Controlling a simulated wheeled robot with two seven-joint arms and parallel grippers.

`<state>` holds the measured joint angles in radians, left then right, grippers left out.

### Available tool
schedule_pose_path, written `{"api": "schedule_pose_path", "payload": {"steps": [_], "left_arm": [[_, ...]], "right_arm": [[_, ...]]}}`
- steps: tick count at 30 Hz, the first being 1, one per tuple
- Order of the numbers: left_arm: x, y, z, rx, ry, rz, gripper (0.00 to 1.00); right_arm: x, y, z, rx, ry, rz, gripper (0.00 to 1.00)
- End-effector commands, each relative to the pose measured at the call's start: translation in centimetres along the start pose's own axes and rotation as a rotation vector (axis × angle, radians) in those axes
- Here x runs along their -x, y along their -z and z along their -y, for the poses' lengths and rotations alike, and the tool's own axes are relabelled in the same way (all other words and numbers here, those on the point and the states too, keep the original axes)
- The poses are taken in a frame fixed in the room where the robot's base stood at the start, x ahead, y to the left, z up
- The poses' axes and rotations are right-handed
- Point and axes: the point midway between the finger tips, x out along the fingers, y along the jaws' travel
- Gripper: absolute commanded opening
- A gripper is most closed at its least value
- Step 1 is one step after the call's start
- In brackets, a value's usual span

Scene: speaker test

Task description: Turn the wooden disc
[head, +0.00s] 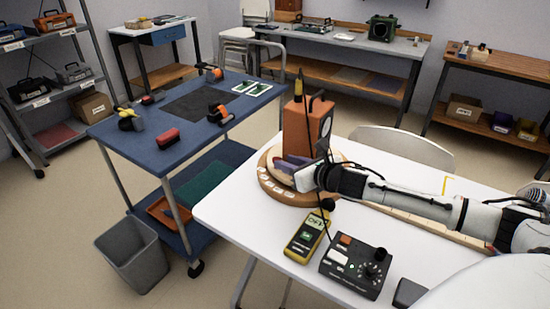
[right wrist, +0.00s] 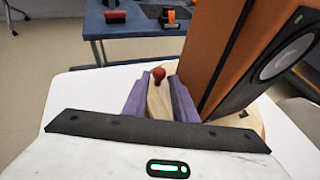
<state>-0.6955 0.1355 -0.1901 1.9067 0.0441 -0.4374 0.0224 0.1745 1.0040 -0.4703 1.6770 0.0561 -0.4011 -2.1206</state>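The wooden disc (head: 309,199) lies on the white table, with pale labels along its near rim. A tall orange speaker (head: 296,130) stands on it. The speaker also shows at the right in the right wrist view (right wrist: 222,62). My right gripper (head: 287,166) reaches in from the right, low over the disc in front of the speaker. In the right wrist view its purple fingers (right wrist: 160,97) stand on either side of a narrow wooden piece with a red knob (right wrist: 158,74). I cannot tell whether they press on it. My left gripper is out of view.
A yellow meter (head: 306,236) and a black control box (head: 356,266) stand near the disc on the table's front part. A thin cable runs by the speaker. A blue cart (head: 170,155) with tools stands left, across a gap. A chair (head: 405,146) stands behind the table.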

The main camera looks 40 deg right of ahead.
Motion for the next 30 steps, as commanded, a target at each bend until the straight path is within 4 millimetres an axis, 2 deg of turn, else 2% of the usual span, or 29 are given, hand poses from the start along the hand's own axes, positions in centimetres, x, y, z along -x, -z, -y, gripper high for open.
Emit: {"api": "schedule_pose_path", "payload": {"steps": [3, 9, 15, 23, 28, 30], "left_arm": [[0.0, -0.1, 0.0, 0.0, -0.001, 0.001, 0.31], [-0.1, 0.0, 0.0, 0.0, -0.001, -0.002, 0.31], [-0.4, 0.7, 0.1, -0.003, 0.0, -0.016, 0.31], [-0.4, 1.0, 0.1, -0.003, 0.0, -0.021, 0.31], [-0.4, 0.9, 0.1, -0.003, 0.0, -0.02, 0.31], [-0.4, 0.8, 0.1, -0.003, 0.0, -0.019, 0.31]], "right_arm": [[-2.3, -0.1, -0.1, -0.004, 0.001, 0.003, 0.25], [-5.0, -0.1, -0.1, -0.001, -0.001, 0.002, 0.25], [-6.1, 0.0, -0.1, 0.001, -0.002, 0.0, 0.25], [-6.2, 0.0, -0.1, 0.002, -0.002, 0.0, 0.25], [-6.2, 0.0, -0.1, 0.002, -0.002, 0.0, 0.0], [-6.2, 0.0, -0.1, 0.001, -0.002, 0.0, 0.0]]}}
